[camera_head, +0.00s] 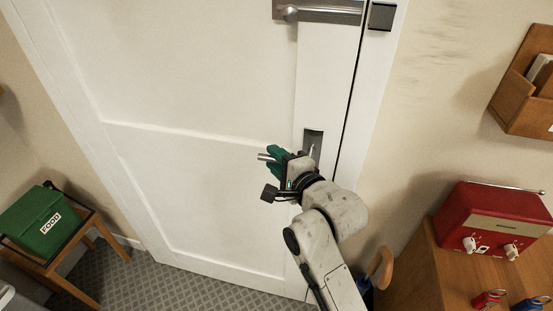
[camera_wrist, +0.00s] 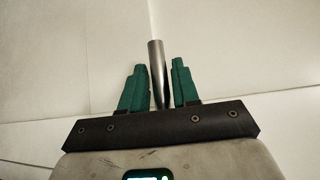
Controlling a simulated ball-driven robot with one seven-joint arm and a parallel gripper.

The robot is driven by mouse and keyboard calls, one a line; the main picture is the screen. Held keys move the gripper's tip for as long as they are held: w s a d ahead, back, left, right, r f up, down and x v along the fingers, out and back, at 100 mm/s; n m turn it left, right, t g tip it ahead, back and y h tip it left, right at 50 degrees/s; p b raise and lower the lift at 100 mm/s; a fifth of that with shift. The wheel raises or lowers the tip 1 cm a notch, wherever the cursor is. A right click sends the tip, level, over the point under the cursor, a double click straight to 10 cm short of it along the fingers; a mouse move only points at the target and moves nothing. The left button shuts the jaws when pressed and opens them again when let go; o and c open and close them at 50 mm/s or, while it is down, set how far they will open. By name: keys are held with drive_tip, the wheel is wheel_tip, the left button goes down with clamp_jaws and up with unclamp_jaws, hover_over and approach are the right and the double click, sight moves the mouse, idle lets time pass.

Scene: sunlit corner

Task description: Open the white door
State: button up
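The white door (camera_head: 200,80) fills the middle of the head view and looks shut in its frame, with a thin dark line along its right edge. A metal lever handle (camera_head: 264,157) on a dark plate (camera_head: 313,140) sits low on its right side; its tip sticks out left of my gripper (camera_head: 275,154). In the wrist view the metal bar of the handle (camera_wrist: 157,72) stands between the green fingers of my gripper (camera_wrist: 159,68). The fingers are apart, with a visible gap on each side of the bar. The middle of the handle is hidden in the head view.
A wooden cabinet (camera_head: 410,275) with a red radio (camera_head: 490,225) stands at the right, near my arm. A green box (camera_head: 38,222) on a wooden stand is at the left. Carpet (camera_head: 135,280) before the door is clear.

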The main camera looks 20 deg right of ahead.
clamp_jaws()
drive_tip(key=shift+p, duration=0.45)
drive_tip(key=shift+g+p, duration=0.3)
drive_tip(key=shift+p, duration=0.15)
drive_tip(key=f+n+g+h+p, duration=0.1)
drive_tip(key=p, duration=0.2)
drive_tip(key=shift+f+n, duration=0.1)
drive_tip(key=shift+n, duration=0.2)
drive_tip(key=shift+s+d+f+n+g+h+p, duration=0.2)
drive_tip(key=shift+f+n+g+h+p, duration=0.15)
drive_tip(key=shift+f+g+p, duration=0.3)
drive_tip(key=shift+s+d+f+n+g+h+p, duration=0.1)
drive_tip(key=shift+d+f+n+g+h+p, duration=0.15)
drive_tip(key=shift+f+n+g+h+p, duration=0.4)
drive_tip(key=shift+s+d+f+n+g+h+p, duration=0.1)
drive_tip(key=shift+s+d+f+g+p, duration=0.2)
drive_tip(key=shift+p, duration=0.6)
drive_tip(key=shift+w+a+f, duration=0.1)
drive_tip(key=shift+w, duration=0.05)
